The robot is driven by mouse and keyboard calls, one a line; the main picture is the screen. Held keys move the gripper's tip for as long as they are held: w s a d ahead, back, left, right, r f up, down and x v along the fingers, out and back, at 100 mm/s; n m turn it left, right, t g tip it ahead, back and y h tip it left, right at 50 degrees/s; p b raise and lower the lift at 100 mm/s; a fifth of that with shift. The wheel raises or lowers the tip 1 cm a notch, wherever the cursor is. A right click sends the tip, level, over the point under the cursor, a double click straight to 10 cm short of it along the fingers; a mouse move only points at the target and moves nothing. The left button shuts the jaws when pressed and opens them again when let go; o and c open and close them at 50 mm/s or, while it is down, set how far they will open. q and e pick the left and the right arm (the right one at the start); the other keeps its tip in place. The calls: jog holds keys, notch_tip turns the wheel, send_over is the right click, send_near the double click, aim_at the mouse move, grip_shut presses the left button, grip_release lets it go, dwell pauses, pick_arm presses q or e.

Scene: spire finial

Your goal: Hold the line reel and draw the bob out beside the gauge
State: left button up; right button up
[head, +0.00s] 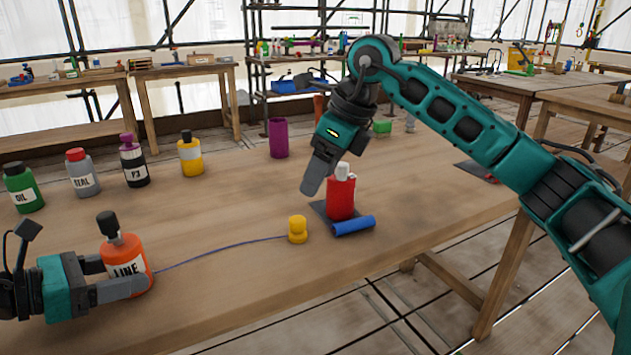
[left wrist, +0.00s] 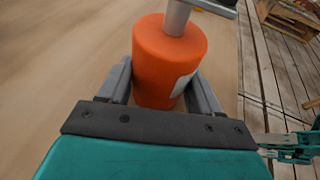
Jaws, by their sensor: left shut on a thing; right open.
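The line reel is an orange bottle marked LINE with a dark top (head: 122,262); it stands upright at the table's left front and also shows in the left wrist view (left wrist: 168,60). My left gripper (head: 120,280) is shut on its sides. A thin blue line runs from the reel across the table to the yellow bob (head: 298,231), which rests on the wood. My right gripper (head: 316,182) is open and empty, above and behind the bob, close to a red container with a white top (head: 341,195). I cannot tell which thing is the gauge.
A green OIL bottle (head: 23,190), a grey SEAL bottle (head: 82,174), a black bottle (head: 134,165), a yellow bottle (head: 190,156) and a purple cup (head: 278,138) stand farther back.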

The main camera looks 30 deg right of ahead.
pick_arm(q)
jog(key=o, duration=0.9)
jog(key=v, duration=1.2)
jog(key=shift+s, duration=0.2)
